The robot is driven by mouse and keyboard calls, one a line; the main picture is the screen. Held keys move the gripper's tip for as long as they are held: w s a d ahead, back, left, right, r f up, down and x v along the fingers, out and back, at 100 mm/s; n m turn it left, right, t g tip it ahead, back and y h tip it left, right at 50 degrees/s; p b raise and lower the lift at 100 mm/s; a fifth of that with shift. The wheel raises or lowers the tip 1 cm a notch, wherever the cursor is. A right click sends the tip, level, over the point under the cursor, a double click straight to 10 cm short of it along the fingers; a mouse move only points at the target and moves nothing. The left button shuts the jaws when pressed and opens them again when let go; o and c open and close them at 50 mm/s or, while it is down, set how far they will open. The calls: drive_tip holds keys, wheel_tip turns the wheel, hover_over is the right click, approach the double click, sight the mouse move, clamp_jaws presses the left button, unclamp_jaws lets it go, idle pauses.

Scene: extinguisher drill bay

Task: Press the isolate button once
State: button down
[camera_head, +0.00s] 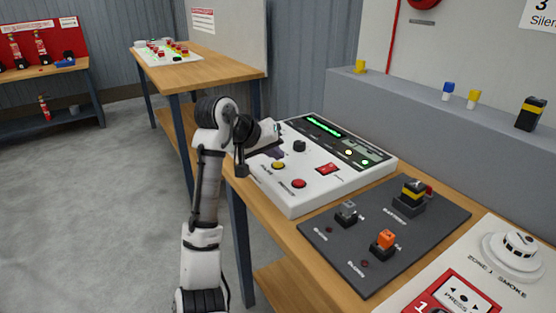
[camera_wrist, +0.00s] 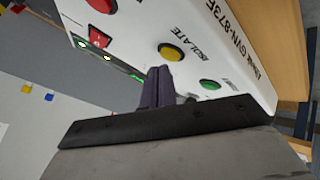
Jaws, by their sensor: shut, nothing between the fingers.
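The isolate button is a round yellow button (camera_head: 278,166) on the white control panel (camera_head: 310,196). In the wrist view the yellow button (camera_wrist: 171,52) sits beside the printed word ISOLATE. My gripper (camera_head: 276,152) is over the panel's left part, just behind the yellow button. In the wrist view my gripper's dark fingers (camera_wrist: 159,72) are together and empty. Their tips appear just below the yellow button in the picture; I cannot tell whether they touch the panel.
A red button (camera_head: 299,183) and a red rocker switch (camera_head: 327,169) are near the yellow one. A green button (camera_wrist: 210,84) lies on the other side. A black knob (camera_head: 299,146) and lit display (camera_head: 325,126) are farther back. A dark board (camera_head: 335,257) with connectors lies in front.

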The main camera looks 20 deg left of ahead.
sight(275, 165)
drive_tip(key=shift+r, duration=0.3)
wheel_tip(275, 165, up, 5)
drive_tip(key=p, duration=0.5)
drive_tip(key=shift+f, duration=0.1)
idle(0.6)
